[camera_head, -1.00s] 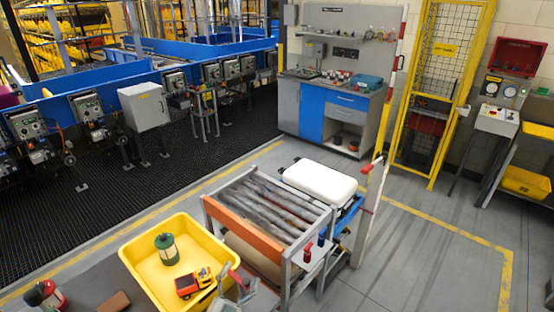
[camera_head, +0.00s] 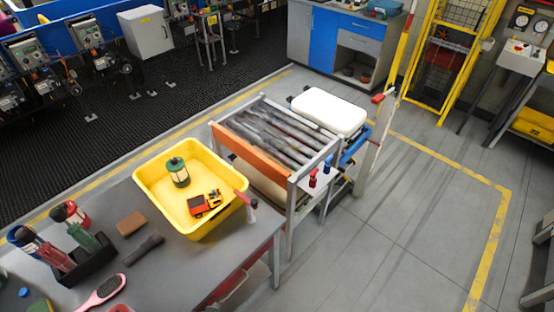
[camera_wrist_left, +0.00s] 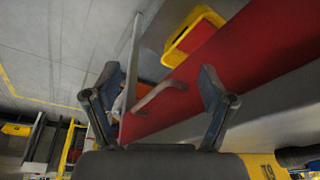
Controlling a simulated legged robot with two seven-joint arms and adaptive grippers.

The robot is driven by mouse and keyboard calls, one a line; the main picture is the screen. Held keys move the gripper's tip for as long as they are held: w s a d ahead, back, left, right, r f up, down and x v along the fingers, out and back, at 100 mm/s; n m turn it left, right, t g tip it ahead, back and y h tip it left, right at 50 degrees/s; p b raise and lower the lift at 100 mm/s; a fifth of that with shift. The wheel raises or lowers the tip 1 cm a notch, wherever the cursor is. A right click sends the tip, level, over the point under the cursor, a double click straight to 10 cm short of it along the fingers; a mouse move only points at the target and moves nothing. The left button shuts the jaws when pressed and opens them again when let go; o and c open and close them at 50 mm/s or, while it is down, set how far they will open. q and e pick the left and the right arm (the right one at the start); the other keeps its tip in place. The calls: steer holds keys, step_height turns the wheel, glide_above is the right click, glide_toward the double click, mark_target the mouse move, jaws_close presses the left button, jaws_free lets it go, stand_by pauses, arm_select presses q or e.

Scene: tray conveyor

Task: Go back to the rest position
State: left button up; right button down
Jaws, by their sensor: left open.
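My left gripper (camera_wrist_left: 157,90) shows in the left wrist view with its two dark fingers spread apart, open and with nothing between the tips. It is out of the head view. My right gripper is in neither view. In the head view a yellow tray (camera_head: 150,190) sits on the grey table (camera_head: 190,262) near its far right corner. A green lantern (camera_head: 178,172) stands in the tray, and a red and orange toy truck (camera_head: 205,203) is beside it.
A roller conveyor (camera_head: 280,135) with an orange side stands behind the tray, with a white case (camera_head: 328,111) beyond it. A brown block (camera_head: 131,223), a pink brush (camera_head: 104,292) and a dark holder (camera_head: 88,262) are on the table. Grey floor at right is clear.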

arm_select(q)
steer(key=s+f+g, duration=0.1)
steer(key=s+f, duration=0.1)
steer(key=f, duration=0.9)
steer(key=s+f, duration=0.2)
steer(key=f, duration=0.9)
steer(key=s+a+f+g, duration=0.1)
steer(key=s+a+f, duration=0.2)
steer(key=s+f, duration=1)
steer(key=s, duration=0.3)
steer(key=shift+s+a+f, duration=0.15)
steer(key=shift+s+f, duration=0.05)
steer(key=shift+f, duration=0.2)
